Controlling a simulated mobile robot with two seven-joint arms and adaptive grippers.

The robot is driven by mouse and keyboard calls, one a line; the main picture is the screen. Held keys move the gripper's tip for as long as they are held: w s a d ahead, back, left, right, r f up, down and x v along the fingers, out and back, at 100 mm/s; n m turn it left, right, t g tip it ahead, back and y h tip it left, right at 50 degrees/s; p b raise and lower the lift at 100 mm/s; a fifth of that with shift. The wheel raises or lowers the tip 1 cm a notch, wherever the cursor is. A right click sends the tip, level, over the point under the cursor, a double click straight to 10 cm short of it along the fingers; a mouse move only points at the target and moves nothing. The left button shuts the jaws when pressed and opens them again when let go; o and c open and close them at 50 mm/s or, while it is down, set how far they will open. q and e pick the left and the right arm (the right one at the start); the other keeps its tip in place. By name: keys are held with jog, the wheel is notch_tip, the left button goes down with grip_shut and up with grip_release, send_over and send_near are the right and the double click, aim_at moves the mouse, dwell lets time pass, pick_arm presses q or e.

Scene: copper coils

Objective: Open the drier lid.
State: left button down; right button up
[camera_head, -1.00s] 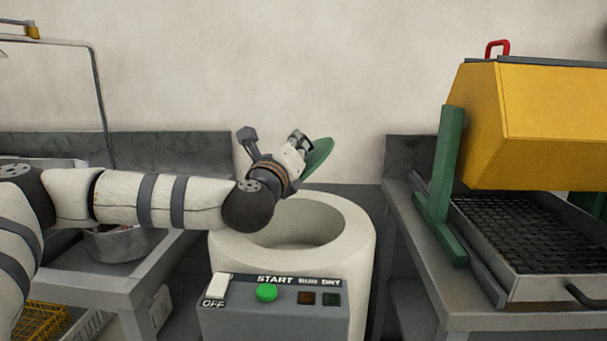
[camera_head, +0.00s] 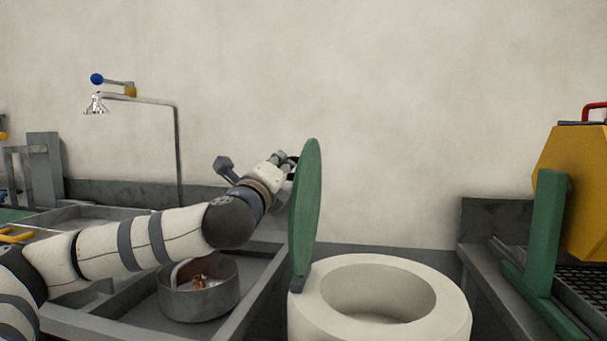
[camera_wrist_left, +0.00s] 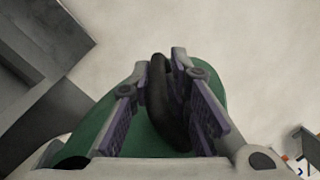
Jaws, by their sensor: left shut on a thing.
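The drier (camera_head: 455,318) is a round cream tub, its round opening uncovered at the top. Its green lid (camera_head: 307,205) stands nearly upright on the hinge at the tub's left edge. My left gripper (camera_head: 290,162) is at the lid's left side, near its upper part. In the left wrist view the two fingers (camera_wrist_left: 165,95) are shut on the lid's dark handle (camera_wrist_left: 165,100), with the green lid behind it. The head view hides most of the handle behind the fingers and the lid. My right gripper is in neither view.
A metal pot (camera_head: 200,290) with copper-coloured pieces stands in the sink counter at left, below my arm. A tap (camera_head: 150,98) rises behind it. At right, a yellow hopper (camera_head: 575,190) on a green stand (camera_head: 545,240) stands on a bench.

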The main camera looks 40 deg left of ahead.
pick_arm(q)
jog(key=shift+g, duration=0.3)
jog(key=shift+s+a+f, duration=0.4)
jog(key=shift+s+a, duration=0.05)
jog(key=shift+a, duration=0.3)
jog(key=shift+s+a+f, duration=0.35)
jog(key=shift+s+a, duration=0.15)
jog(key=shift+a, duration=0.25)
jog(key=shift+s+a+f, duration=0.4)
jog(key=shift+s+a, duration=0.05)
jog(key=shift+a, duration=0.3)
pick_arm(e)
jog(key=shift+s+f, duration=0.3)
pick_arm(q)
jog(key=shift+f, duration=0.1)
jog(key=c, duration=1.6)
grip_release()
